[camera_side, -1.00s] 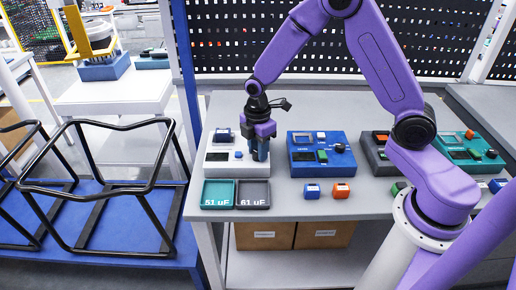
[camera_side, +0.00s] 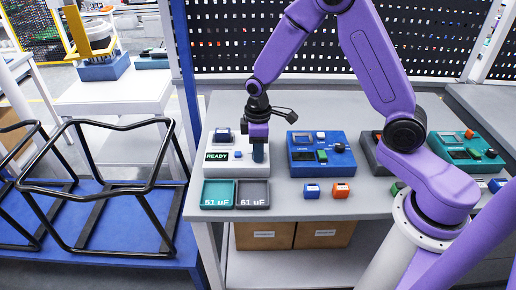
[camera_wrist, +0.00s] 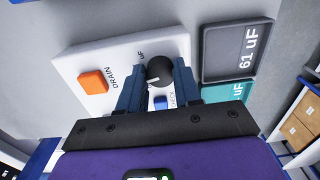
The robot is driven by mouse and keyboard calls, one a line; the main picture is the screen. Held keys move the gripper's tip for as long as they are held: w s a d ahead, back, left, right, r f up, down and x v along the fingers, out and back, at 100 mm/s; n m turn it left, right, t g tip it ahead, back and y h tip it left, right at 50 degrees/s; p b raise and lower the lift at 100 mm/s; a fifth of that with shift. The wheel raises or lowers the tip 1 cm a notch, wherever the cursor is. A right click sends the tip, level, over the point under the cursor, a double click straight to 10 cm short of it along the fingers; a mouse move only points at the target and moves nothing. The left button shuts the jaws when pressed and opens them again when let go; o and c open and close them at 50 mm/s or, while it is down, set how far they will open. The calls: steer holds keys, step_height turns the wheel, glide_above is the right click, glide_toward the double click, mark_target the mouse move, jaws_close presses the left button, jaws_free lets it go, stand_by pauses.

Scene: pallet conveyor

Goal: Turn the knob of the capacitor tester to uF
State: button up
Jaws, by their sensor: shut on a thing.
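The capacitor tester (camera_side: 212,168) is a white box at the left of the table. My gripper (camera_side: 259,158) points down at the tester's right side. In the wrist view, my gripper's dark blue fingers stand on both sides of the round black knob (camera_wrist: 160,71) and are shut on it. The knob has a white pointer mark, but where it points is hard to tell. A "uF" label lies beside the knob. An orange button (camera_wrist: 93,82) is marked DRAIN. A blue button (camera_wrist: 161,102) is partly hidden.
In front of the tester lie a teal tray (camera_side: 218,206) and a grey tray (camera_side: 253,206) marked 61 uF. A blue device (camera_side: 310,166) stands to the right, with blue and orange blocks (camera_side: 341,190) before it. Darker and teal devices stand farther right.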

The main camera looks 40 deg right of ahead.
steer(key=m, duration=1.1)
steer(key=shift+a+m, duration=0.1)
steer(key=shift+m, duration=0.3)
stand_by(0.3)
steer(key=o, duration=1)
steer(key=shift+o, duration=0.2)
steer(key=shift+r, duration=0.1)
step_height(320, 180, up, 17)
steer(key=shift+d+r, duration=0.15)
steer(key=shift+d, duration=0.05)
steer(key=shift+s, duration=0.15)
